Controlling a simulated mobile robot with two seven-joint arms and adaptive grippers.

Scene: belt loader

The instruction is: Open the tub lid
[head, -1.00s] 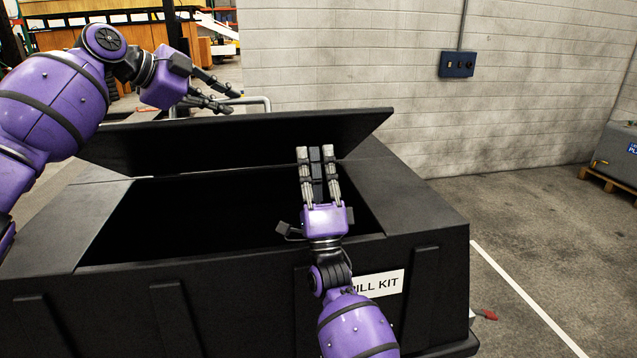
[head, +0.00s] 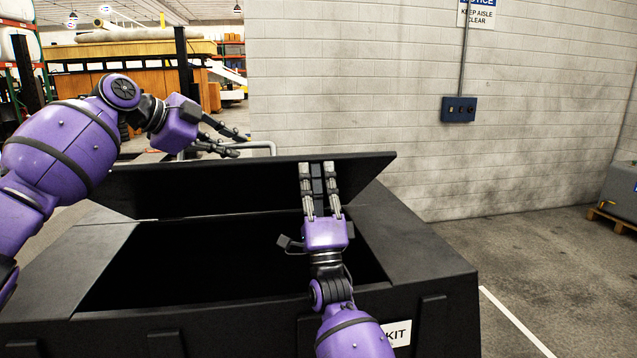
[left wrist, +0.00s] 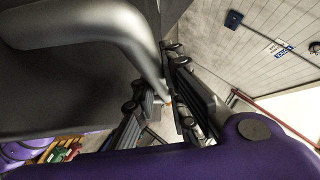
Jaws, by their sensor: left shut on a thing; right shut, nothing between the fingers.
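The black tub (head: 420,262) stands in front of me with its opening uncovered and dark inside. Its black lid (head: 232,192) stands raised at the back of the opening, tilted up. A grey tubular handle (head: 262,146) shows behind the lid's upper edge; it also shows large in the left wrist view (left wrist: 115,30). My left gripper (head: 243,144) is behind the lid's upper edge, shut on the handle; its fingers in the left wrist view (left wrist: 165,95) partly hide the grip. My right gripper (head: 319,188) is shut and empty, pointing up before the lid's inner face.
A block wall (head: 350,80) with a blue switch box (head: 459,110) stands behind the tub. A grey bin on a pallet (head: 620,190) is at far right. The floor right of the tub is clear. Shelves and wooden cabinets stand at back left.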

